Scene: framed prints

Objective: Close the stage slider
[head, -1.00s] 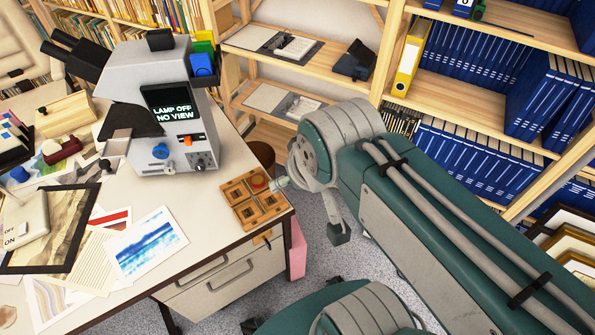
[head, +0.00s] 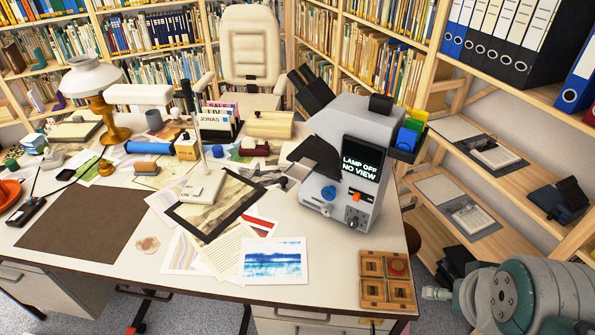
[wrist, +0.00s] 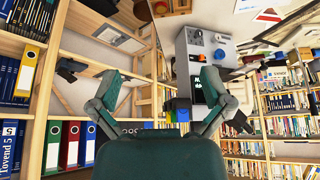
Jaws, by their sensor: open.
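A grey microscope (head: 345,140) stands at the desk's right end. Its screen (head: 361,167) reads "LAMP OFF NO VIEW". A blue knob (head: 328,192) and an orange control (head: 356,197) are on its front. A metal plate (head: 297,171) with a dark knob (head: 283,183) is at its lower left; I cannot tell whether this is the stage slider. In the wrist view, my gripper (wrist: 163,84) is open and empty, its fingers wide apart, with the microscope (wrist: 205,42) beyond, apart from them. In the head view, my arm is at the lower right, right of the desk.
A wooden compartment box (head: 387,281) sits at the desk's front right corner. Prints, including a blue seascape (head: 275,261) and a dark-framed print (head: 215,205), lie left of the microscope. Wooden shelves (head: 480,185) stand at the right. A chair (head: 250,55) is behind the desk.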

